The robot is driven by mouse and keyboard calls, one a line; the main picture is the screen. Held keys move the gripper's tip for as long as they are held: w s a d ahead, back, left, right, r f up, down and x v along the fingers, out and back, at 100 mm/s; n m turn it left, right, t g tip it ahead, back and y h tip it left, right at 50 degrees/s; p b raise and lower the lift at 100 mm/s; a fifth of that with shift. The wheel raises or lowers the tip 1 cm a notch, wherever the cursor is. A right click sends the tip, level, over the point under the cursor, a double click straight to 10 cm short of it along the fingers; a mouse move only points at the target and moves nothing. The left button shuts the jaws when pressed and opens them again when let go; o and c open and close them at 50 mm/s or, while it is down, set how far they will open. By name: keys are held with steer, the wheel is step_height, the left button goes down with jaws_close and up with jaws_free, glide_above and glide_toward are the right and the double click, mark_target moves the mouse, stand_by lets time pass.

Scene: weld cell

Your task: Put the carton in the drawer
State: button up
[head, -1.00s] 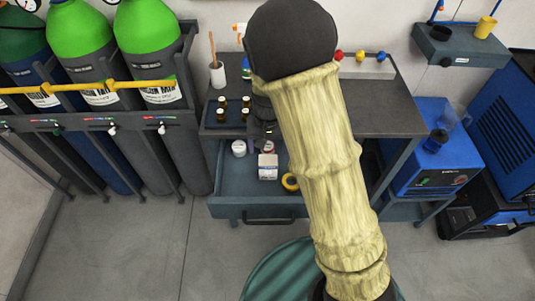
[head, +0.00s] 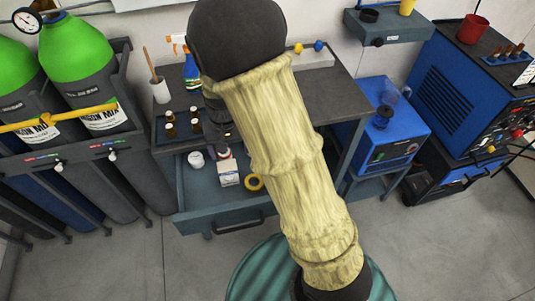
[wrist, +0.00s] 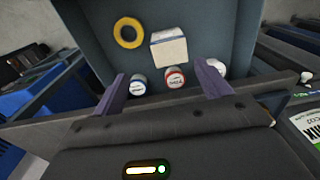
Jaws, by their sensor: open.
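The carton (head: 228,172), a small white box with a printed label, sits inside the open drawer (head: 215,219) in the head view. In the wrist view the carton (wrist: 169,48) rests on the drawer floor, beyond my fingertips and apart from them. My gripper (wrist: 166,88) is open with nothing between its two purple fingers. In the head view my arm hides most of the gripper and the right part of the drawer.
The drawer also holds a yellow tape roll (wrist: 129,33) and several small jars, one red-ringed (wrist: 175,77). The bench top (head: 320,92) above carries brown bottles (head: 170,128) and a spray bottle (head: 191,70). Gas cylinders (head: 75,60) stand left, a blue machine (head: 385,140) right.

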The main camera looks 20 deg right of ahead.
steer(key=s+d+r+t, duration=0.2)
steer(key=s+d+r, duration=0.5)
steer(key=s+d, duration=0.4)
steer(key=shift+s, duration=0.6)
steer(key=shift+c, duration=0.3)
